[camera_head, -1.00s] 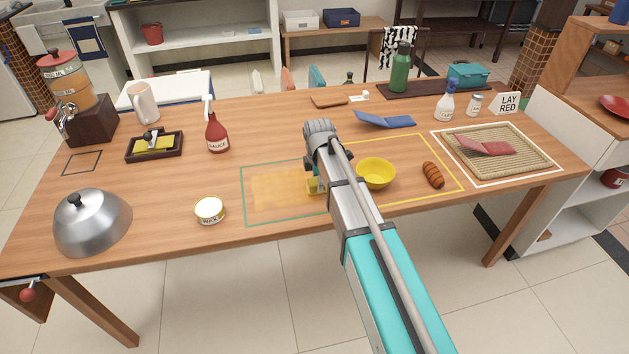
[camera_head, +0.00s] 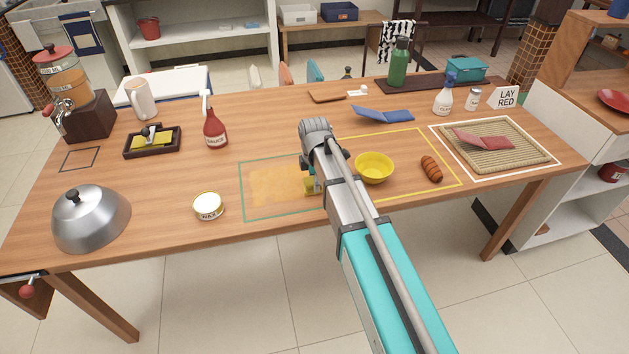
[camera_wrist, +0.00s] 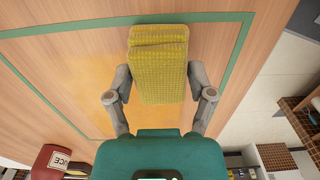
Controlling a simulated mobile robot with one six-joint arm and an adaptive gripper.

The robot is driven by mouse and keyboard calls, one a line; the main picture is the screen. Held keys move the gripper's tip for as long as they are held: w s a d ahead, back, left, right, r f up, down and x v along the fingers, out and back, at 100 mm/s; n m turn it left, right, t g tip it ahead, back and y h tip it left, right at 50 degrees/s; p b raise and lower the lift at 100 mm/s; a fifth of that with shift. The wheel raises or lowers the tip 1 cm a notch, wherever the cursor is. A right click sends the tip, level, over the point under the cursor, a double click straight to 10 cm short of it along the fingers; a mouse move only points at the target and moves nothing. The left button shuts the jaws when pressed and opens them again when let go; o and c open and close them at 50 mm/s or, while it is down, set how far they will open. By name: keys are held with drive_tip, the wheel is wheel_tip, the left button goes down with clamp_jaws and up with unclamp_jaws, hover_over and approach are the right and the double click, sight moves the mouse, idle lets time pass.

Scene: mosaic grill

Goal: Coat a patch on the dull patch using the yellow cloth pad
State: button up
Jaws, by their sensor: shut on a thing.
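My gripper (camera_wrist: 160,88) is shut on the yellow cloth pad (camera_wrist: 160,60), which sits between its two fingers in the wrist view. In the head view a small part of the pad (camera_head: 309,187) shows beside my arm, at the right part of the green-outlined area. The dull patch (camera_head: 275,187) is a yellowish-orange area on the wooden table inside the green outline (camera_head: 243,205). It also shows in the wrist view (camera_wrist: 85,75), under and to the left of the pad. I cannot tell whether the pad touches the table. My arm hides the right end of the outline.
A wax tin (camera_head: 208,206) stands left of the outline and a red sauce bottle (camera_head: 215,132) behind it. A yellow bowl (camera_head: 374,167) and a sausage (camera_head: 431,169) are to the right. A metal dome (camera_head: 90,218) stands at the front left. A tray (camera_head: 127,153) holds another yellow item.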

sight(262, 198)
drive_tip(key=shift+s+a, duration=0.2)
drive_tip(key=shift+a, duration=0.4)
drive_tip(key=shift+s+a, duration=0.15)
drive_tip(key=shift+a, duration=0.4)
drive_tip(key=shift+a, duration=0.2)
drive_tip(key=shift+s+a, duration=0.25)
drive_tip(key=shift+a, duration=0.5)
drive_tip(key=shift+s+a, duration=0.2)
drive_tip(key=shift+a, duration=0.55)
drive_tip(key=shift+s+a, duration=0.25)
drive_tip(key=shift+a, duration=0.6)
drive_tip(key=shift+s+a, duration=0.25)
drive_tip(key=shift+a, duration=0.55)
drive_tip(key=shift+s+a, duration=0.25)
drive_tip(key=shift+a, duration=0.6)
drive_tip(key=shift+s+a, duration=0.2)
drive_tip(key=shift+a, duration=0.65)
drive_tip(key=shift+a, duration=0.15)
drive_tip(key=shift+s+a, duration=0.25)
drive_tip(key=shift+a, duration=0.5)
drive_tip(key=shift+s+a, duration=0.25)
drive_tip(key=shift+a, duration=0.5)
